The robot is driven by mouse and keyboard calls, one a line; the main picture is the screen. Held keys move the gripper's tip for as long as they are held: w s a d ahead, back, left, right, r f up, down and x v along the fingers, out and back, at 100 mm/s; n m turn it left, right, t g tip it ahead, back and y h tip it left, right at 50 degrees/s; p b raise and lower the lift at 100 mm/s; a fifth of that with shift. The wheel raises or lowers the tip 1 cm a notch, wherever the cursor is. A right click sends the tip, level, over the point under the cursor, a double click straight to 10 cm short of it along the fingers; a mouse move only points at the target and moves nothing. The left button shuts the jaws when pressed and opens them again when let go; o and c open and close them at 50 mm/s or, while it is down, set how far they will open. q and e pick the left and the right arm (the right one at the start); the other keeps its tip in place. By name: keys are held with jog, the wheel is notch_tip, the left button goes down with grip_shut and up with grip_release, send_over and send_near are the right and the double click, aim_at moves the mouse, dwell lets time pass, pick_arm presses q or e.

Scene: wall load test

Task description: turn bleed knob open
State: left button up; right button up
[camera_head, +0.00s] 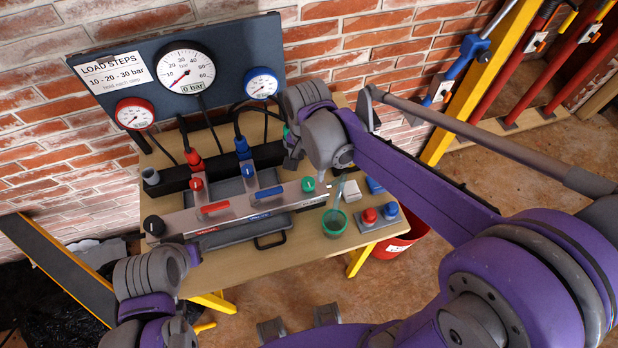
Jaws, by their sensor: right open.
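A long grey manifold bar (236,214) lies on the wooden bench (250,262). It carries a red lever (214,208), a blue lever (269,192) and a round green knob (308,184) near its right end. A round black knob (154,225) sits at its left end. No readable label shows which knob is the bleed knob. My right gripper (292,150) is open, above and behind the green knob and apart from it; my wrist hides much of its fingers. My left arm's end (188,255) is at the lower left, in front of the bench; its jaw state is unclear.
A dark gauge board (222,50) with a large white gauge (186,68), a red gauge (134,114) and a blue gauge (261,83) stands behind.

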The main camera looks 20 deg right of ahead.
aim_at(308, 182)
notch_tip(308, 182, down, 6)
jog(key=shift+f, duration=0.15)
jog(key=shift+d, duration=0.1)
jog(key=shift+c, duration=0.2)
grip_shut()
